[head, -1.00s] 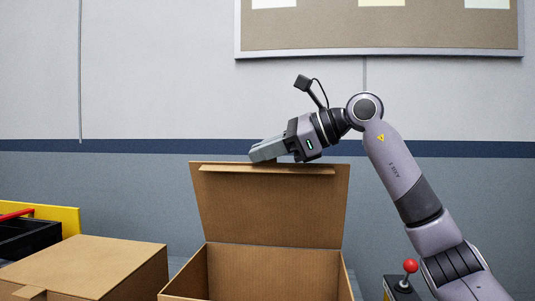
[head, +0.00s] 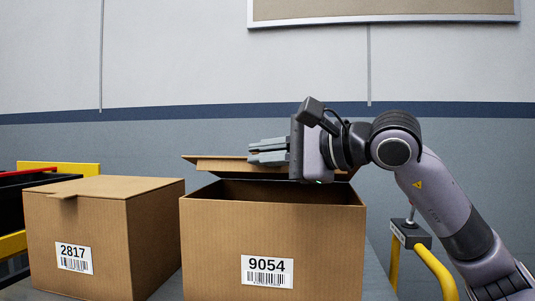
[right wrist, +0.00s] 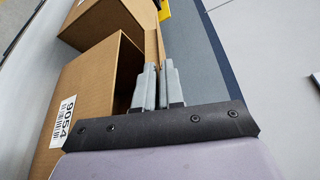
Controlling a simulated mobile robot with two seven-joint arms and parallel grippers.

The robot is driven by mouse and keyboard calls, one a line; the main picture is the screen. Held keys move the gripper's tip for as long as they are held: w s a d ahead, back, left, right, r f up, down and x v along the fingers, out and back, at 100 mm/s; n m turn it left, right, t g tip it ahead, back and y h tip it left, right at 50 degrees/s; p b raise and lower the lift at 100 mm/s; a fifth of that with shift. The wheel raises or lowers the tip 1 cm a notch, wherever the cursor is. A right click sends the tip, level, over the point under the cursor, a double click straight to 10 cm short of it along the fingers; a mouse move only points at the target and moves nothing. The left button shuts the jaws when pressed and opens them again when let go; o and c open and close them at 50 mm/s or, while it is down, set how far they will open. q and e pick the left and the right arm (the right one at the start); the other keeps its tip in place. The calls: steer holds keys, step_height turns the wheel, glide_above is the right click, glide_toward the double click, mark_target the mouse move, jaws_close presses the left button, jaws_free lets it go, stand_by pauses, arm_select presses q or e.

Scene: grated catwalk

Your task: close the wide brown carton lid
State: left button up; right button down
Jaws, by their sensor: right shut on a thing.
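The wide brown carton (head: 222,245), labelled 9054, stands in the middle of the head view. Its lid (head: 212,163) is partly lowered over the opening, with a dark gap between it and the front rim. My right gripper (head: 268,152) reaches in from the right at the lid's edge and is shut on the lid. In the right wrist view the two fingers (right wrist: 155,86) are close together at the lid's edge (right wrist: 151,45), beside the open carton (right wrist: 98,85). My left gripper is not in view.
A closed carton (head: 100,240) labelled 2817 stands to the left, with a narrow gap between the two. A black bin (head: 20,190) and yellow parts are at the far left. The wall is behind.

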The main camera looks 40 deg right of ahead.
arm_select(q)
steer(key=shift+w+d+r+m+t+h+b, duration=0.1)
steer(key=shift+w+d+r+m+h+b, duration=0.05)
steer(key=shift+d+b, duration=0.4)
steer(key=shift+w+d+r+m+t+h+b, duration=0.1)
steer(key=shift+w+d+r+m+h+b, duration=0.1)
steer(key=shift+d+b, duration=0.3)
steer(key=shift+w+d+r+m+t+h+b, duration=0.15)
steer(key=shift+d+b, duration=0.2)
steer(key=shift+b, duration=0.35)
arm_select(e)
steer(key=shift+n, duration=0.3)
steer(key=shift+s+a+f, duration=0.1)
steer(key=shift+a+f, duration=0.05)
steer(key=shift+f, duration=0.7)
steer(key=shift+s+a+f, duration=0.1)
steer(key=shift+s+f, duration=0.05)
steer(key=shift+f, duration=0.7)
steer(key=shift+s+a+f, duration=0.1)
steer(key=shift+a+f, duration=0.05)
steer(key=shift+f, duration=0.7)
steer(key=c, duration=1.3)
jaws_free()
steer(key=shift+s, duration=0.1)
